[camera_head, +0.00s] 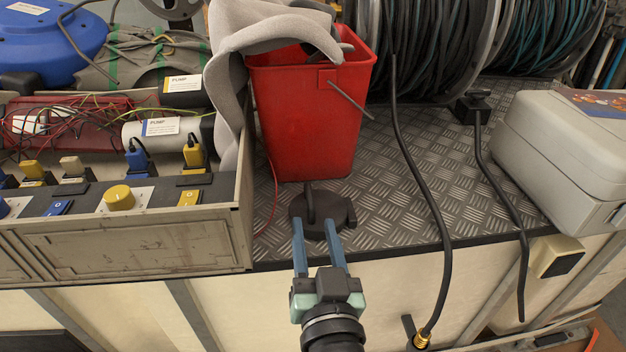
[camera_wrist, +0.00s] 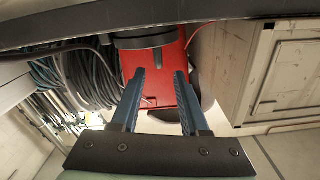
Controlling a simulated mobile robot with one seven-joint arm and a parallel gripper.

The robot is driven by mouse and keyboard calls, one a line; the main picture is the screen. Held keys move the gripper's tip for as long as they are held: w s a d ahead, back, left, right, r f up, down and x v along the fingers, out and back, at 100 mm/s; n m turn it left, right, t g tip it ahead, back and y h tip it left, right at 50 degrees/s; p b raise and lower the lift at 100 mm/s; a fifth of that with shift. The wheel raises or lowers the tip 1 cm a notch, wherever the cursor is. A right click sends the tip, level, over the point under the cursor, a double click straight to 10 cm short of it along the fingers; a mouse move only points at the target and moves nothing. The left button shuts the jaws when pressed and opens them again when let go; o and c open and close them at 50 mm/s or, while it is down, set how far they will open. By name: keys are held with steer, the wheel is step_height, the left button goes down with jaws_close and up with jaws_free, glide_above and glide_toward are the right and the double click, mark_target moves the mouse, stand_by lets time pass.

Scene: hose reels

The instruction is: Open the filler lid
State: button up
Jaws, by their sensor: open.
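The filler lid (camera_head: 322,213) is a dark round disc lying on the metal deck, just in front of the red bucket. A dark upright bar stands on its left part. In the wrist view a dark round rim, likely the lid (camera_wrist: 143,40), shows near the deck edge. My gripper (camera_head: 315,222) is open, its two blue fingers apart and pointing at the lid from the front. The fingertips overlap the lid's near edge in the head view; whether they touch it I cannot tell. In the wrist view nothing is clearly held between the fingers (camera_wrist: 160,73).
The red bucket (camera_head: 310,120) with a grey cloth (camera_head: 229,90) stands right behind the lid. A control box (camera_head: 130,240) with switches borders the left. A black hose (camera_head: 425,190) hangs over the deck edge at right. A grey case (camera_head: 560,150) sits farther right. Bare treadplate (camera_head: 385,190) lies between.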

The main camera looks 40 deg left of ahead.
mark_target(309, 202)
steer(key=x, duration=0.9)
steer(key=shift+w+a, duration=0.1)
steer(key=shift+w, duration=0.05)
jaws_close()
stand_by(1.1)
